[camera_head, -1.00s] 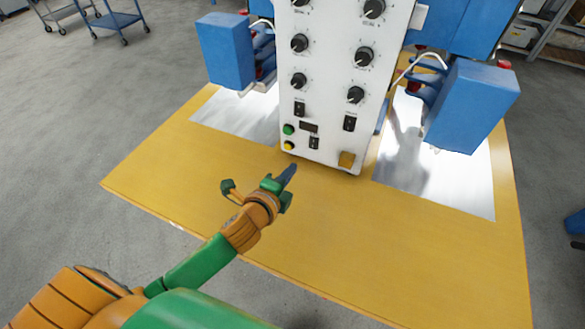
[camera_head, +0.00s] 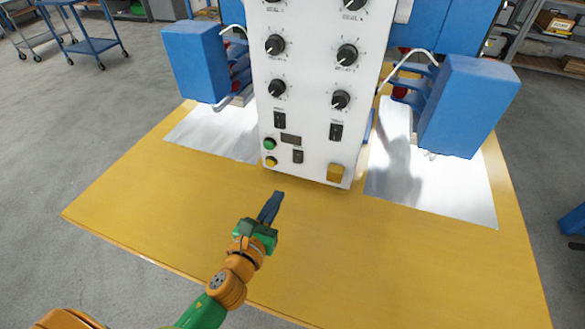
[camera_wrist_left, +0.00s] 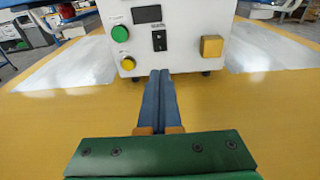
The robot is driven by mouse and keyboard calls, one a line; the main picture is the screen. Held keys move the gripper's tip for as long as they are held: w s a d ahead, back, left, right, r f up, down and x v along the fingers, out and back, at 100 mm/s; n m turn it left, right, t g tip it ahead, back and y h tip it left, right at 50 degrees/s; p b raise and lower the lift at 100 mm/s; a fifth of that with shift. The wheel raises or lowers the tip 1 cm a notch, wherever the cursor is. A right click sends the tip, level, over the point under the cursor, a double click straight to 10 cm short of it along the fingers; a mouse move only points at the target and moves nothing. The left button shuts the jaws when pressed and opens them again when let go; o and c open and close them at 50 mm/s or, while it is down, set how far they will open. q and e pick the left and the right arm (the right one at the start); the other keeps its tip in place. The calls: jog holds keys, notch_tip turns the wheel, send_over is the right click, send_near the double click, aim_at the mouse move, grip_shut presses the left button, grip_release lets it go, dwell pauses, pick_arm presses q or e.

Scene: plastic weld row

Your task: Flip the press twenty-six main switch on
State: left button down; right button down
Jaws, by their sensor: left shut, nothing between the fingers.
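The white control panel (camera_head: 305,60) of the press stands upright on the yellow table. It carries three black rocker switches: one at upper left (camera_head: 280,120), one at right (camera_head: 336,131) and a small one (camera_head: 298,156) low beside the green and yellow buttons. The small rocker also shows in the left wrist view (camera_wrist_left: 159,40). Labels are too small to read, so I cannot tell which is the main switch, nor any rocker's position. My left gripper (camera_head: 277,195) is shut and empty, in front of and below the panel's lower edge, apart from it, pointing toward the small rocker (camera_wrist_left: 159,74). My right gripper is out of view.
Green (camera_head: 270,143) and yellow (camera_head: 271,161) buttons, a square yellow block (camera_head: 336,172) and several black knobs sit on the panel. Blue boxes (camera_head: 195,60) (camera_head: 468,105) flank it. The yellow tabletop (camera_head: 400,260) in front is clear.

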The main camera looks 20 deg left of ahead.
aim_at(296, 162)
pick_arm(q)
jog(key=w, duration=0.4)
jog(key=w+f, duration=0.1)
jog(key=w, duration=0.2)
jog(key=w+b, duration=0.1)
jog(key=w, duration=0.3)
jog(key=shift+w+d+f, duration=0.2)
jog(key=shift+w, duration=0.1)
jog(key=f+b, duration=0.1)
jog(key=b, duration=0.2)
jog(key=shift+w+f+t, duration=0.15)
jog(key=shift+w+t, duration=0.05)
jog(key=shift+t, duration=0.1)
jog(key=shift+r+p, duration=0.6)
jog(key=shift+r, duration=0.05)
